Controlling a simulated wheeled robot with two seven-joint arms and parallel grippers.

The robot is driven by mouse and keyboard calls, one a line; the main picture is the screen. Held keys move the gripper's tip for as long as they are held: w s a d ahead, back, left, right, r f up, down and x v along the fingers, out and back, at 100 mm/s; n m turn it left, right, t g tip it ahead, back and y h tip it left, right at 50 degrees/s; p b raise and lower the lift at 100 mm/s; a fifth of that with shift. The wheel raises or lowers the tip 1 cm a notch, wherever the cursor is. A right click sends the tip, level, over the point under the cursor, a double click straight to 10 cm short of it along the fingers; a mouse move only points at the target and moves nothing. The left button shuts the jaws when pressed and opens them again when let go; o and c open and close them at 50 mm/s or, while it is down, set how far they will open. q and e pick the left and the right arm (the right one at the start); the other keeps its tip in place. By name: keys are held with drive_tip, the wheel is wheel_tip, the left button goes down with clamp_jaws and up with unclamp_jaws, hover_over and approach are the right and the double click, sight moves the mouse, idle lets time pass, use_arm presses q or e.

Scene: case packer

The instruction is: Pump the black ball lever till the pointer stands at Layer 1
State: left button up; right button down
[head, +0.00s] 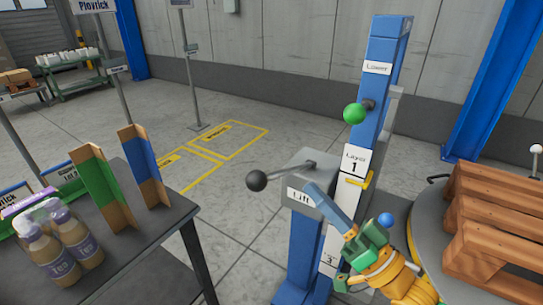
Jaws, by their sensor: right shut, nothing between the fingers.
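The black ball (257,180) sits on the end of a grey lever that reaches left from the top of the grey box labelled Lift (300,195). The lever lies near level, tilted slightly down toward the ball. A yellow pointer (355,181) stands on the scale at the lower edge of the Layer 1 plate (355,160). My right gripper (314,192) is shut and empty, in front of the Lift box and right of the black ball, apart from it. My arm hides part of the scale. My left gripper is out of view.
A green ball (354,113) sticks out from the blue post under the Lower label (377,67). A dark table (150,225) with bottles and cardboard dividers stands at left. Wooden pallets (495,225) lie on a round platform at right.

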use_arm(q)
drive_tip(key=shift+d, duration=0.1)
use_arm(e)
wheel_tip(320, 180, up, 4)
drive_tip(key=p, duration=0.3)
hover_over(272, 179)
drive_tip(key=s+d, duration=0.2)
drive_tip(key=s, duration=0.1)
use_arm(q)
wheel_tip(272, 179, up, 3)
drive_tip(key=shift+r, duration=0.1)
use_arm(e)
drive_tip(key=a+f, duration=0.1)
drive_tip(key=s+a+f, duration=0.1)
drive_tip(key=f, duration=0.1)
drive_tip(key=shift+a+f, duration=0.1)
drive_tip(key=shift+f, duration=0.15)
